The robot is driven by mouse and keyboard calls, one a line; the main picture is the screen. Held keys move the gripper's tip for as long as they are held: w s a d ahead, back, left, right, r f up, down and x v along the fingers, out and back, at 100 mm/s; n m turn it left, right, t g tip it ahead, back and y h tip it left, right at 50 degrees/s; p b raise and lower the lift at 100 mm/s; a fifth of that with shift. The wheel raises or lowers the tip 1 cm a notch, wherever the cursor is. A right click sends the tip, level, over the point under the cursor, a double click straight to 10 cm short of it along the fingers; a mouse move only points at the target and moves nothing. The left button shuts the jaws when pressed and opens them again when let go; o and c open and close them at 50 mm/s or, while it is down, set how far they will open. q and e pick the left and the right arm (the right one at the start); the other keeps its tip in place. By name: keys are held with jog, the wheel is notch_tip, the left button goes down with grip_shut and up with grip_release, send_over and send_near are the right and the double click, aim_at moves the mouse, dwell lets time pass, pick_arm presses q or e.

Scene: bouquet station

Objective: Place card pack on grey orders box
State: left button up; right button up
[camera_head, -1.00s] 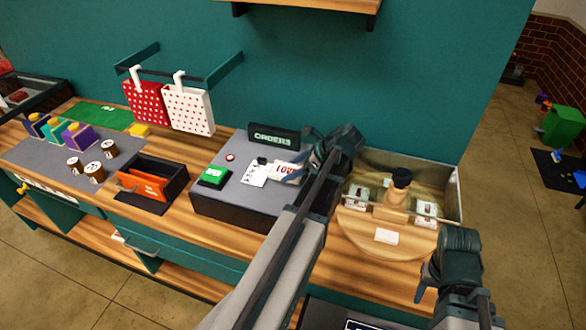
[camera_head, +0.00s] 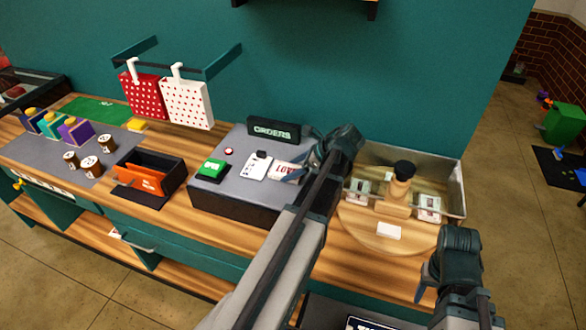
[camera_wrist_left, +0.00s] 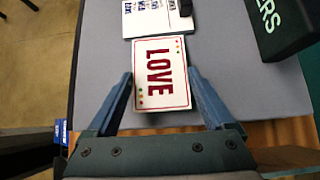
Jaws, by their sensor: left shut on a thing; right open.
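The black ORDERS sign (camera_head: 274,130) stands at the box's back edge. A green item (camera_head: 212,169) and a red button (camera_head: 228,152) are on the box's left. A tray (camera_head: 452,185) with a wooden stand is to the right. The grey front middle is clear.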

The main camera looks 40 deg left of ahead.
pick_arm(q)
jog(key=shift+f+b, duration=0.3)
jog(key=shift+f, duration=0.1)
jog(key=o, duration=1.3)
jog(key=shift+w+d+r+p, duration=0.1)
jog(key=shift+d+r+p, duration=0.2)
jog(key=shift+r+p, duration=0.2)
jog(key=p+v, duration=0.8)
jog(key=v, duration=0.4)
jog(key=shift+d+r+p, duration=0.15)
jog(key=shift+d+p, duration=0.2)
jog(key=shift+p, duration=0.05)
